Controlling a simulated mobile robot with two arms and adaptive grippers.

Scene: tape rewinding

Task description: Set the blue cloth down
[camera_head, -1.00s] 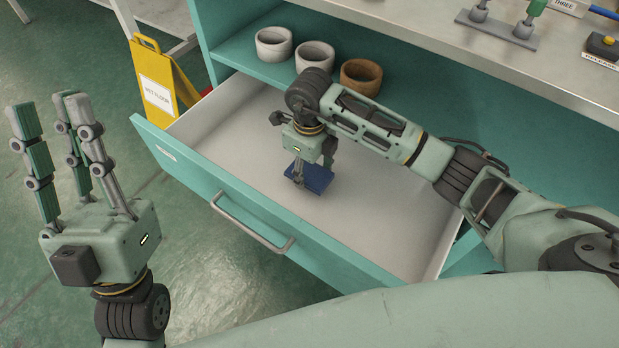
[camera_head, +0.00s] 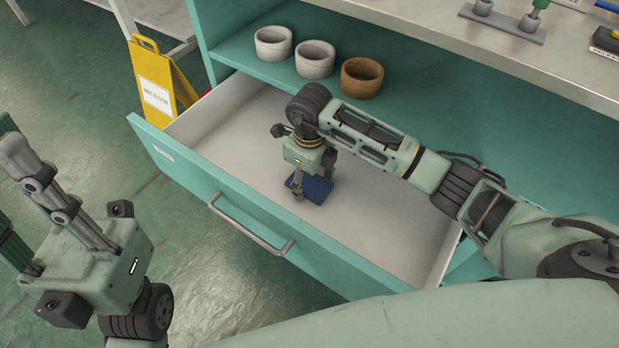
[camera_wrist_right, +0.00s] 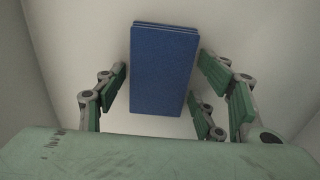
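The blue cloth (camera_head: 316,189), a folded flat pad, is inside the open drawer, under my right gripper (camera_head: 310,180). In the right wrist view the cloth (camera_wrist_right: 164,70) lies between the spread fingers of my right gripper (camera_wrist_right: 160,80), with pale gaps on both sides. The fingers look apart from it, and the cloth appears to lie on the drawer floor. My left gripper (camera_head: 14,170) is at the left of the head view, outside the drawer, fingers spread and empty, partly cut off by the frame edge.
The open drawer (camera_head: 375,225) has a white floor with free room around the cloth, and a teal front with a handle (camera_head: 250,226). Two pale cups (camera_head: 315,60) and a brown cup (camera_head: 361,77) stand on the shelf behind. A yellow wet-floor sign (camera_head: 160,85) stands at the left.

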